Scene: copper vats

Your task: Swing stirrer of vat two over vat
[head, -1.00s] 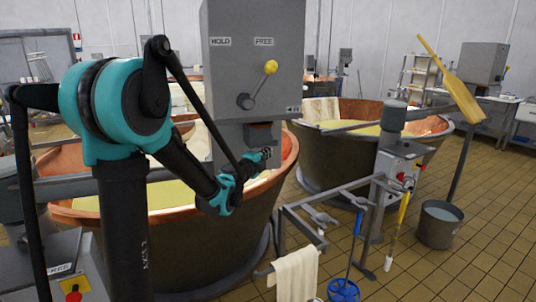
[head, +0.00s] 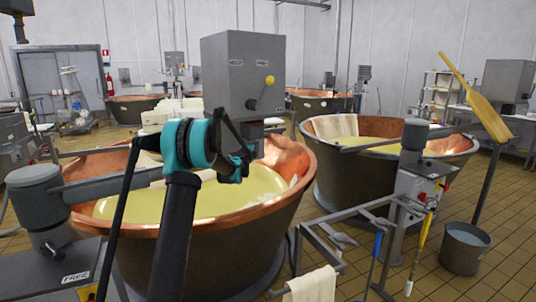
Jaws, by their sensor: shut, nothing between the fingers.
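A grey stirrer drive box (head: 238,72) with HOLD and FREE labels stands at the far side of the near copper vat (head: 285,215). Its lever with a yellow knob (head: 270,80) leans up to the right, towards the FREE label. The vat holds yellow liquid (head: 215,197). My gripper (head: 245,160) is shut and empty, in front of the lower part of the box in the picture. I cannot tell whether it touches anything. My arm hides part of the vat and its liquid. No vat number is readable.
A second copper vat (head: 345,175) stands to the right. A grey motor post (head: 40,200) with a horizontal arm stands at the left. A rail with a white cloth (head: 312,286) is at the front right.

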